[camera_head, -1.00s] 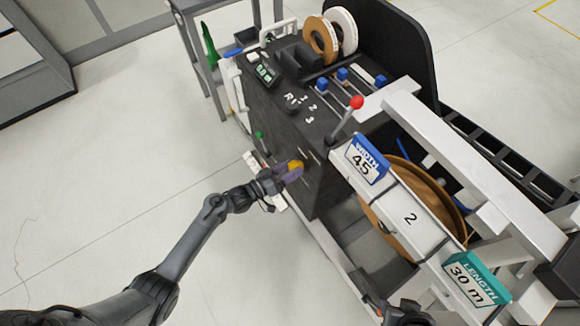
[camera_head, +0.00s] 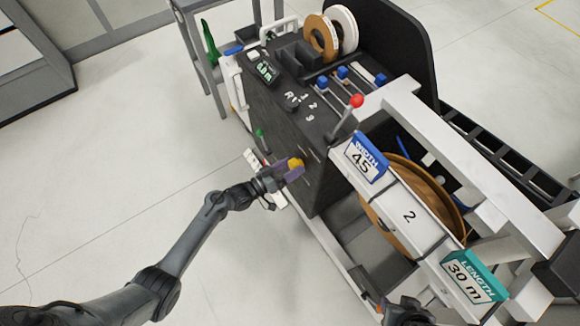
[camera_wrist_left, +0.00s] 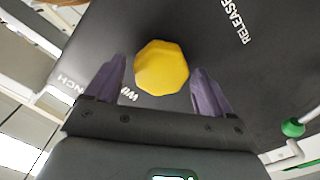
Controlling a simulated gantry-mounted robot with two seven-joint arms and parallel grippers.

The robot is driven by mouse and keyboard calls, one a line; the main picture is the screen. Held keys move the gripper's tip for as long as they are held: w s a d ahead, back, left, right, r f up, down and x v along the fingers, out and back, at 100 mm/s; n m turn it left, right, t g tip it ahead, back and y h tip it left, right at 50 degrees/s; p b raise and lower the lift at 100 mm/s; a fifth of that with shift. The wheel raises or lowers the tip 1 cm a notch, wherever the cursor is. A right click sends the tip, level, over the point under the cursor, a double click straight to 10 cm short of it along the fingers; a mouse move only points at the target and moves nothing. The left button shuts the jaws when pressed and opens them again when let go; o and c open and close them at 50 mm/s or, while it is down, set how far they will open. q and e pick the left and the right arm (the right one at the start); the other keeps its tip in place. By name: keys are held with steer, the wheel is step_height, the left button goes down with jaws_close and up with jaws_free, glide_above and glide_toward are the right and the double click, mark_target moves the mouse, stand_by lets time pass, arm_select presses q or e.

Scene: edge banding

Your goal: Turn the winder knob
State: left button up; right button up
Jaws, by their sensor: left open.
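The winder knob is a yellow faceted knob (camera_wrist_left: 162,68) on the dark side panel of the machine, with partly covered lettering by it in the left wrist view. It also shows in the head view (camera_head: 295,163). My left gripper (camera_wrist_left: 158,92) is open, its two purple fingers on either side of the knob, with a visible gap on each side. In the head view my left gripper (camera_head: 283,176) is at the machine's side panel. My right gripper (camera_head: 402,312) is partly seen at the bottom edge; its fingertips are not clear.
A red-tipped lever (camera_head: 356,102) rises from the machine top above the knob. A large brown reel (camera_head: 400,235) sits behind the 45 and 30 m signs. The floor at left is clear.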

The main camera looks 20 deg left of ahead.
arm_select(q)
steer(key=p+v, duration=0.3)
steer(key=v, duration=0.8)
steer(key=shift+w, duration=0.1)
